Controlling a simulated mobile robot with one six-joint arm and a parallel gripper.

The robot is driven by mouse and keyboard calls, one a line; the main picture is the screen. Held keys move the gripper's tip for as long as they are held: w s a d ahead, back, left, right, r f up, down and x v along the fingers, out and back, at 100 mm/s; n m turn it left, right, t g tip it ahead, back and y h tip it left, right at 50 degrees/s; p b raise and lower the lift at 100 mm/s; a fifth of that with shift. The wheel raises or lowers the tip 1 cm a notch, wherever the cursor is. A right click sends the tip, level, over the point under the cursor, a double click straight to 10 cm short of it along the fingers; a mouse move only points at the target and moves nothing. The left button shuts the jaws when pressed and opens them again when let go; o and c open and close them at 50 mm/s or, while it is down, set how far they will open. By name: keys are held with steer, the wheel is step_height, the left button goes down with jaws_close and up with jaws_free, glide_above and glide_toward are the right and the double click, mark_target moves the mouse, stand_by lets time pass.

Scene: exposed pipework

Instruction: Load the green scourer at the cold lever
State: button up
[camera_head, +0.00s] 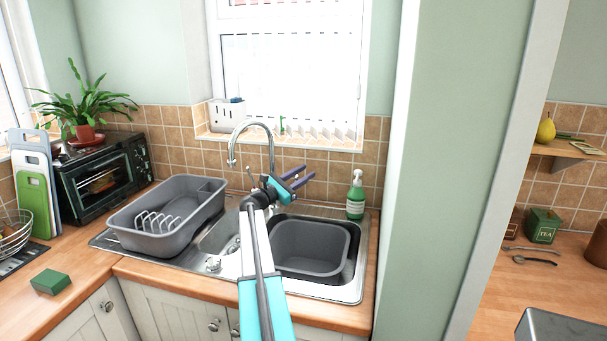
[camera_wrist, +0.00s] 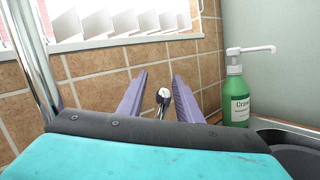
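The green scourer (camera_head: 50,282) is a dark green block lying on the wooden worktop at the far left, well away from my gripper. My gripper (camera_head: 299,177) is open, with its two purple fingers reaching toward the tiled wall right of the chrome tap (camera_head: 271,150). In the wrist view, a small chrome lever (camera_wrist: 163,97) with a rounded end shows between the spread fingers of my gripper (camera_wrist: 158,80). I cannot tell whether either finger touches it. In the head view my arm and gripper hide this lever.
A grey washing-up tub (camera_head: 170,240) with a rack stands on the drainer. A grey bowl (camera_head: 310,250) sits in the sink. A green soap bottle (camera_head: 356,197) stands right of my gripper, near the wall. The tap's spout (camera_wrist: 35,60) rises at left in the wrist view.

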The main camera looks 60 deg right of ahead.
steer(key=shift+a, duration=0.15)
steer(key=b+v, duration=0.2)
steer(key=v, duration=1.1)
steer(key=shift+w+a+b, duration=0.2)
steer(key=shift+a+b, duration=0.05)
steer(key=shift+b, duration=0.15)
